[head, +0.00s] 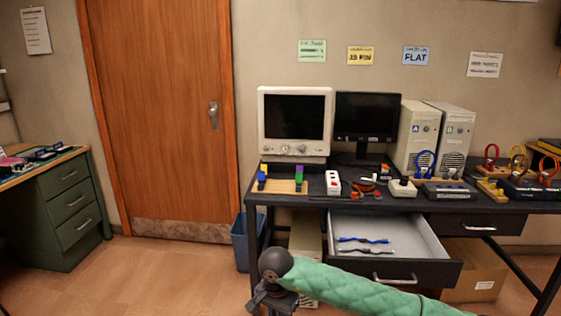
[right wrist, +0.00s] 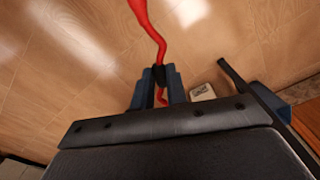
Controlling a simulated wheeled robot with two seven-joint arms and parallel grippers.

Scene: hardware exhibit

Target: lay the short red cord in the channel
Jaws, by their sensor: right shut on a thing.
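My right gripper (right wrist: 156,82) is shut on a red cord (right wrist: 153,34) in the right wrist view. The cord passes between the fingers, with one end running up out of the picture and a short piece showing below. In the head view my right gripper (head: 271,300) is low, in front of the desk and its open drawer; the cord cannot be made out there. Another red piece, perhaps a cord, lies on the desk (head: 257,195) in front of the monitors. I cannot tell which thing is the channel. My left gripper is not in view.
The open drawer (head: 341,226) juts out, with blue and dark cords inside. A power strip (head: 333,183), wooden block stands and ringed cords crowd the desktop. A blue bin (head: 240,243) and a cardboard box (head: 482,283) stand by the desk. The floor at left is clear.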

